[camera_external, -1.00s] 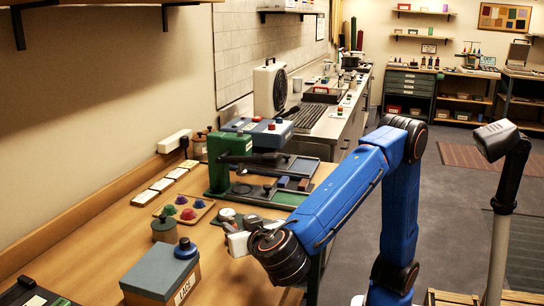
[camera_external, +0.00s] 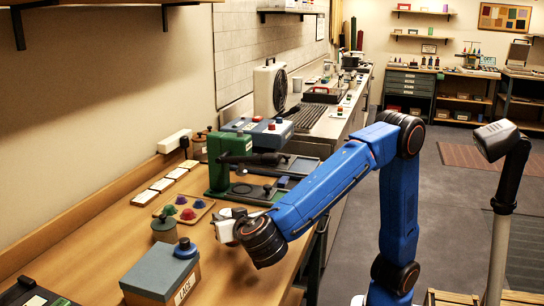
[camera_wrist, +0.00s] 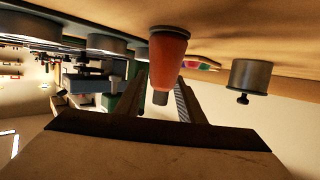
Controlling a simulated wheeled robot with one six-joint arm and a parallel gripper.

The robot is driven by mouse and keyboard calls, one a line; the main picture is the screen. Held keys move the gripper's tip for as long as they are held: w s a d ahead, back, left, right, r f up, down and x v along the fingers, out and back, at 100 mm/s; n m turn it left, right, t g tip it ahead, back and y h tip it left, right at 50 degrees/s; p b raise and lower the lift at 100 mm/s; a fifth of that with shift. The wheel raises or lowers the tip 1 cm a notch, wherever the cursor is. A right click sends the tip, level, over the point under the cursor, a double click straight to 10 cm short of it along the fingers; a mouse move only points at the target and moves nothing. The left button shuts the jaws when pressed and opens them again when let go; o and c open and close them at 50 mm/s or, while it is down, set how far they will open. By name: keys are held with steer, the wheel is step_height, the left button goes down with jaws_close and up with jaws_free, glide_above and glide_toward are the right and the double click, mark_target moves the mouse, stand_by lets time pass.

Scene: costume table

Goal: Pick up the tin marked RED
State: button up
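No mark reading RED is legible in either view. In the wrist view, where the scene appears upside down, a tapered red-orange object (camera_wrist: 168,58) with a grey knob stands on the table, in front of and between the fingers of my gripper (camera_wrist: 160,92). The fingers are apart and do not visibly touch it. A grey lidded tin with a dark knob (camera_wrist: 250,76) is to the right, and several round grey tins (camera_wrist: 96,43) are at the upper left. In the external view my gripper (camera_external: 226,225) is low over the table and hides what is behind it.
A box labelled LACE (camera_external: 162,272) stands at the front of the table (camera_external: 120,245). A grey-green tin (camera_external: 165,231) and a tray of coloured pieces (camera_external: 205,207) are left of my gripper. A green machine (camera_external: 225,175) stands behind it.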

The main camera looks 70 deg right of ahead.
jaws_close()
